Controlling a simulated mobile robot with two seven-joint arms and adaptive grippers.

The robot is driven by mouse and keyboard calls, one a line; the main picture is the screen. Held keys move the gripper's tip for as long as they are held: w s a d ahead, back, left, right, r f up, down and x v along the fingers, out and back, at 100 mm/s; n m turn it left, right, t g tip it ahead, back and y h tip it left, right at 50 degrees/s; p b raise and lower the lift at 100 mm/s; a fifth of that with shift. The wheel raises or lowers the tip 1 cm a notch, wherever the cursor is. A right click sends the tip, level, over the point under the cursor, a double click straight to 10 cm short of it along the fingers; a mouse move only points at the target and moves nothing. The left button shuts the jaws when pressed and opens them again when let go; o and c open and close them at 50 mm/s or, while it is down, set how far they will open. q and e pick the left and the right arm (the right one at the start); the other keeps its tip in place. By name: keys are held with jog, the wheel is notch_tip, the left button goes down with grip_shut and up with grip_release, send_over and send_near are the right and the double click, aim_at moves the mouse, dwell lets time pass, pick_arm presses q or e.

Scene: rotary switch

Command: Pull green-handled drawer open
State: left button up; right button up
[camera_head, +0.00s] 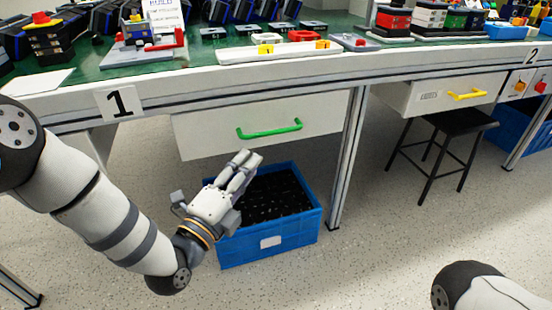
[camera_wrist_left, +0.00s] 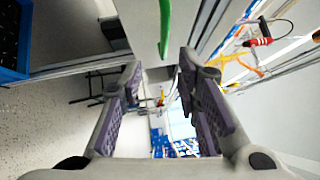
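The green handle (camera_head: 270,131) is a bar on the white drawer front (camera_head: 205,135) below the table edge. In the head view the drawer front sits close under the tabletop. My left gripper (camera_head: 243,165) is just below the handle, its fingers pointing up towards the drawer. In the left wrist view the gripper (camera_wrist_left: 158,75) is open and empty. The green handle (camera_wrist_left: 165,22) shows there at the top, between the lines of the two fingers. I see no contact with it. Only a part of my right arm shows at the bottom right; its gripper is out of view.
A blue crate (camera_head: 307,233) with dark contents stands on the floor below the drawer. A table leg (camera_head: 347,165) is right of the drawer. Further right are a yellow-handled drawer (camera_head: 425,100) and a black stool (camera_head: 460,122). The floor in front is clear.

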aim_at(273, 133)
pick_arm(q)
jog(key=b+x, duration=0.3)
jog(key=x, duration=0.8)
jog(key=shift+w+r+b, duration=0.2)
jog(key=shift+b, duration=0.15)
jog(key=shift+w+d+r, duration=0.15)
jog(key=shift+w+r, duration=0.05)
pick_arm(e)
jog(key=f, duration=0.2)
jog(key=s+f, duration=0.1)
jog(key=shift+s+a+f+g, duration=0.1)
jog(key=shift+a+g, duration=0.15)
jog(key=shift+g, duration=0.05)
pick_arm(q)
jog(key=shift+c, duration=0.6)
grip_shut()
